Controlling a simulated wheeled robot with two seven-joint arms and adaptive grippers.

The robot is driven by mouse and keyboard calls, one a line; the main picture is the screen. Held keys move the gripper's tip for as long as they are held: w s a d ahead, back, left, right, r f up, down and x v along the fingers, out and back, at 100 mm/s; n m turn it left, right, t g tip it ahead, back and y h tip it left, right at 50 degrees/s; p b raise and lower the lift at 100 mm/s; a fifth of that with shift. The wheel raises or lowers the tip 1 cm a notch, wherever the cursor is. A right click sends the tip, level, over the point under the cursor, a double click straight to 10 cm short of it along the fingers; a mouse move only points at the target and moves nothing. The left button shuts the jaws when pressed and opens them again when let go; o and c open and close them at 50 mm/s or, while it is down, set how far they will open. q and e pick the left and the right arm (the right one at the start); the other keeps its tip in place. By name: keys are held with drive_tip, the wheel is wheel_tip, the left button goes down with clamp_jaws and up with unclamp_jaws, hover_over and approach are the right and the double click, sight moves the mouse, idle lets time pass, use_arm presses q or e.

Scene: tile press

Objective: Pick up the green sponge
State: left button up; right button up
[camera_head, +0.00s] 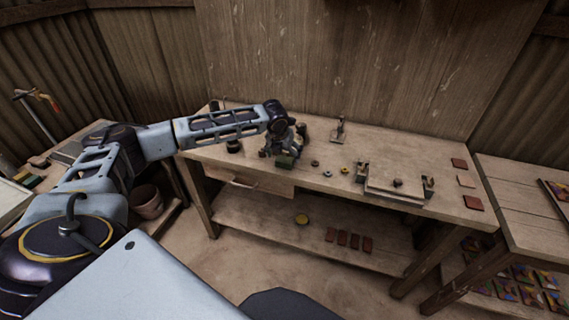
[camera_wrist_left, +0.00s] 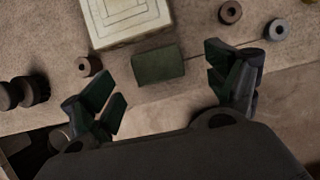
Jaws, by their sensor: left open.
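The green sponge (camera_head: 286,162) is a small dark green block near the front edge of the workbench. In the left wrist view the sponge (camera_wrist_left: 158,66) lies flat on the bench, between and slightly beyond the fingertips. My left gripper (camera_head: 276,149) is over the bench, just above and behind the sponge in the head view. In the left wrist view the gripper (camera_wrist_left: 163,80) is open, one finger on each side, with gaps to the sponge. It holds nothing. My right gripper is not in view.
A pale block with concentric squares (camera_wrist_left: 125,15) lies close behind the sponge. Small rings (camera_wrist_left: 277,30) lie to the right and dark round pieces (camera_wrist_left: 30,90) to the left. A press (camera_head: 395,186) stands on the bench's right part. A lower shelf (camera_head: 270,205) holds reddish tiles (camera_head: 349,239).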

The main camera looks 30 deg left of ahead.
sight(284, 159)
use_arm(q)
drive_tip(key=shift+f, duration=0.15)
drive_tip(key=shift+a+x, duration=0.1)
drive_tip(key=shift+x, duration=1.15)
drive_tip(key=shift+a+x, duration=0.15)
drive_tip(key=shift+x, duration=1.1)
drive_tip(key=c, duration=0.9)
